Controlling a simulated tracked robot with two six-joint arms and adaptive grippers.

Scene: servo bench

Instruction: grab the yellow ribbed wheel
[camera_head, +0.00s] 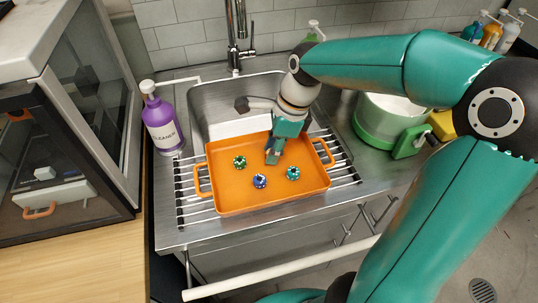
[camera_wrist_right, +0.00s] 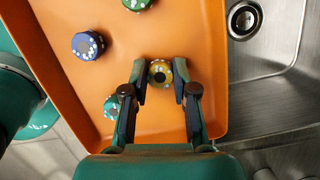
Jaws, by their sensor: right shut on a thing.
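The yellow ribbed wheel (camera_wrist_right: 160,73) shows in the right wrist view between the two fingertips of my right gripper (camera_wrist_right: 161,82). The fingers are shut on it, over the orange tray (camera_wrist_right: 200,30). In the head view my right gripper (camera_head: 273,158) reaches down into the tray (camera_head: 232,202) and hides the wheel. Three other wheels lie in the tray: a green one (camera_head: 240,162), a blue one (camera_head: 260,181) and a teal one (camera_head: 293,173). My left gripper is not in view.
The tray rests on a wire rack (camera_head: 348,172) across the steel sink (camera_head: 205,112). A purple cleaner bottle (camera_head: 162,122) stands to the left. A green and white pot (camera_head: 385,122) stands to the right. A tap (camera_head: 237,45) rises behind.

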